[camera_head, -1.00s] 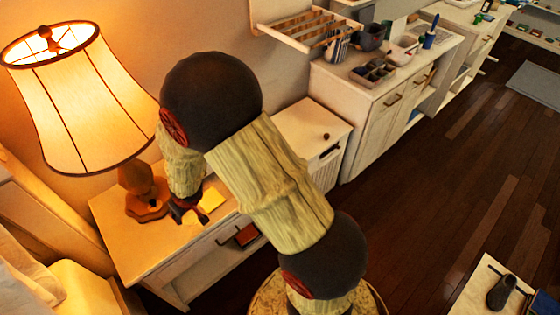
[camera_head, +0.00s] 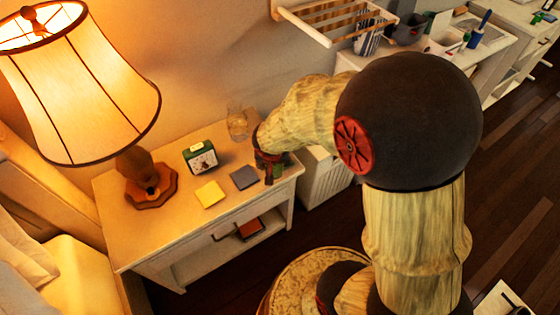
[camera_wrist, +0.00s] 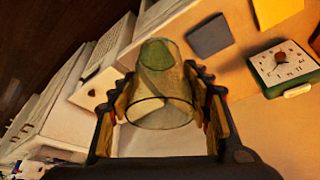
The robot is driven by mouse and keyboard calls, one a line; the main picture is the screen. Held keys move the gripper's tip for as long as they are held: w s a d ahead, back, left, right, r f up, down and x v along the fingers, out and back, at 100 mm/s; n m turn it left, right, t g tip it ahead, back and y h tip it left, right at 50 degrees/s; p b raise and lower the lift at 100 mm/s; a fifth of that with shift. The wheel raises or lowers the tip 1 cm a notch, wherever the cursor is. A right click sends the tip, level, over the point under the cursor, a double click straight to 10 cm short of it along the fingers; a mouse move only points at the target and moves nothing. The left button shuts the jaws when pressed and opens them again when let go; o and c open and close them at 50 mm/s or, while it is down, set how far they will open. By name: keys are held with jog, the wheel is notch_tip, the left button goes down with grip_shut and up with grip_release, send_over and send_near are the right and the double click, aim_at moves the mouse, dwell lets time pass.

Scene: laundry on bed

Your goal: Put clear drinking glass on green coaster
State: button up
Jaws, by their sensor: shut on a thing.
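My gripper (camera_wrist: 165,105) is shut on a clear drinking glass (camera_wrist: 165,88), with one finger on each side of it in the wrist view. A green round patch, apparently the green coaster (camera_wrist: 155,53), shows at the far end of the glass, partly through its wall. I cannot tell whether glass and coaster touch. In the head view my gripper (camera_head: 270,172) is low over the right end of the nightstand (camera_head: 140,232). The held glass is mostly hidden there by the gripper and arm.
Another glass (camera_head: 237,124) stands at the nightstand's back. A green clock (camera_head: 200,157), a yellow square (camera_head: 210,194) and a grey square (camera_head: 244,178) lie left of my gripper. A lamp (camera_head: 150,190) stands farther left. A white cabinet (camera_head: 325,182) is right of the nightstand.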

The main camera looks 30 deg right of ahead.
jog(key=shift+s+d+r+m+h, duration=0.3)
jog(key=shift+s+d+r+m, duration=0.3)
jog(key=shift+s+d, duration=0.15)
jog(key=shift+d, duration=0.25)
jog(key=w+d+f+b, duration=0.1)
jog(key=w+d+f, duration=0.1)
jog(key=w+f, duration=0.1)
jog(key=w+d+f+b, duration=0.1)
jog(key=w+d+f, duration=0.1)
jog(key=w+f, duration=0.1)
jog(key=w+d+f+b, duration=0.1)
jog(key=w+d+f, duration=0.1)
jog(key=w, duration=0.3)
jog(key=shift+w+f, duration=0.35)
jog(key=shift+f, duration=0.35)
jog(key=shift+w+d+f, duration=0.1)
jog(key=shift+w+f, duration=0.05)
jog(key=shift+f, duration=0.1)
jog(key=shift+f+b, duration=0.95)
jog(key=shift+f, duration=0.55)
jog(key=shift+f+b, duration=0.2)
jog(key=shift+b, duration=0.1)
jog(key=o, duration=1.3)
